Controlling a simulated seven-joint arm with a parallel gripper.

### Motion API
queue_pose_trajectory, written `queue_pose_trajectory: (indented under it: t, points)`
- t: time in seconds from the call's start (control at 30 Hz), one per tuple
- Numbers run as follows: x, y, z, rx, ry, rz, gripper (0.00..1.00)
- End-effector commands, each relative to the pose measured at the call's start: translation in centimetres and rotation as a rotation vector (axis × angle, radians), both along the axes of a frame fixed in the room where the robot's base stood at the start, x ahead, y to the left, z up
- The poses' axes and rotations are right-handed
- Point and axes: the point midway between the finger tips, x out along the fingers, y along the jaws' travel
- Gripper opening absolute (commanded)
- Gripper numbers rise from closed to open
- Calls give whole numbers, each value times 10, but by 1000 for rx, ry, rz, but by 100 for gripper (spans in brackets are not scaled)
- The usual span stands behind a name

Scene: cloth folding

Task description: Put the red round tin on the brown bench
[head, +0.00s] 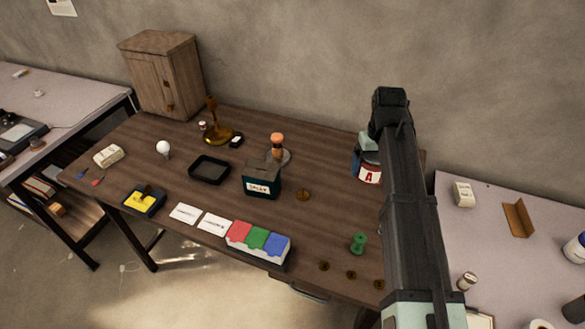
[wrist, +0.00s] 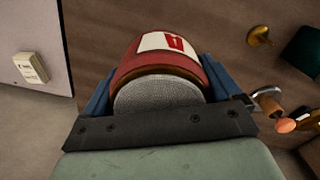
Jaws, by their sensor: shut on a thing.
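The red round tin (head: 369,174) has a white label with a red letter and shows at the back right in the head view. In the wrist view the tin (wrist: 172,62) fills the middle, its grey round end facing the camera. My gripper (head: 364,158) is shut on it, with a blue finger on each side of the tin in the wrist view (wrist: 155,80). The brown bench (head: 325,215) lies behind and below the tin. My arm hides the bench's right end in the head view. I cannot tell whether the tin touches the bench.
A grey table (head: 490,220) adjoins on the right.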

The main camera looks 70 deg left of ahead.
Motion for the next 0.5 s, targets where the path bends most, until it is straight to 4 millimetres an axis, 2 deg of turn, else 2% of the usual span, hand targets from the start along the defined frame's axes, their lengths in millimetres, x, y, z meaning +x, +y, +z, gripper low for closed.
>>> queue_pose_trajectory:
  t: [0.13, 0.27, 0.5]
  points:
    - [0, 0, -2, 0, 0, -2, 36]
    - [0, 0, -12, -1, 0, -1, 36]
    - [0, -1, -47, -2, 1, 0, 36]
